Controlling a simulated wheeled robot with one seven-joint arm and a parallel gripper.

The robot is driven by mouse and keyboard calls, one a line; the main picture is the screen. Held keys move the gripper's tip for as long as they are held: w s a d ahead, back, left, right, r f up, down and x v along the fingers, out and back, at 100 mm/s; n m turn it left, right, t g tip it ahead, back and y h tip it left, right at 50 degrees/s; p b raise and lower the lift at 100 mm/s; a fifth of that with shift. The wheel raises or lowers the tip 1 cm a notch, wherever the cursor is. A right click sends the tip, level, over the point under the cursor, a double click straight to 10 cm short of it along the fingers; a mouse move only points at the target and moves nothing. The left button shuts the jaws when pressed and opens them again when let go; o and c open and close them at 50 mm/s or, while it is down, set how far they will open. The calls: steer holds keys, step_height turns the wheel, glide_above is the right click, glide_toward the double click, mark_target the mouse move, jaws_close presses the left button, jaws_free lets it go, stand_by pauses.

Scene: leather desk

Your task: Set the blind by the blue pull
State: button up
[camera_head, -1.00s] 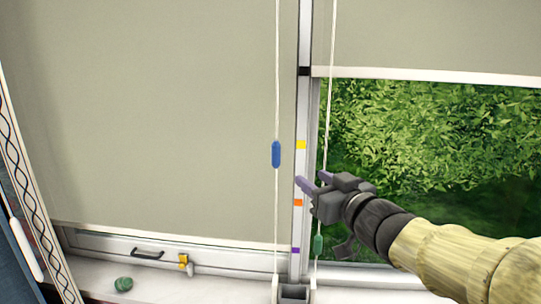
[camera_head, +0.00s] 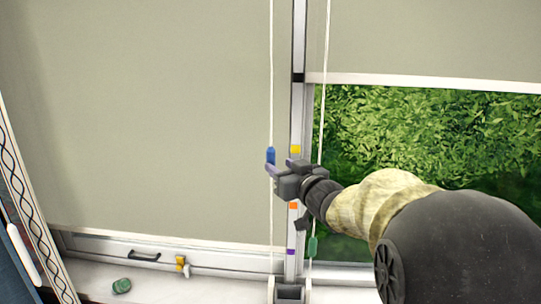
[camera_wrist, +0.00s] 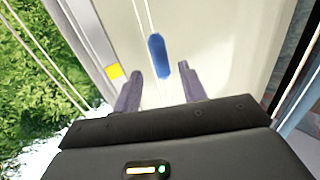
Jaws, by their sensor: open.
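The blue pull (camera_head: 271,154) hangs on a white cord in front of the left blind (camera_head: 160,120), which is lowered nearly to the sill. My gripper (camera_head: 270,168) is at the blue pull's lower part in the head view and covers some of it. In the wrist view the blue pull (camera_wrist: 159,56) shows between and just beyond the two open fingertips (camera_wrist: 163,73). The jaws are apart, and I see no grip on the pull. A green pull (camera_head: 312,246) hangs on the right cord. The right blind (camera_head: 430,40) is raised higher, with greenery showing below it.
The post between the windows carries black, yellow (camera_head: 295,150), orange (camera_head: 293,206) and purple (camera_head: 291,252) marks. A green stone-like object (camera_head: 121,286) lies on the sill. A window handle (camera_head: 144,256) and a brass latch (camera_head: 181,263) are at the lower left.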

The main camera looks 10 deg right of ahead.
mark_target(273, 161)
steer(key=p+x, duration=0.2)
steer(key=x, duration=0.4)
steer(key=shift+w, duration=0.1)
jaws_close()
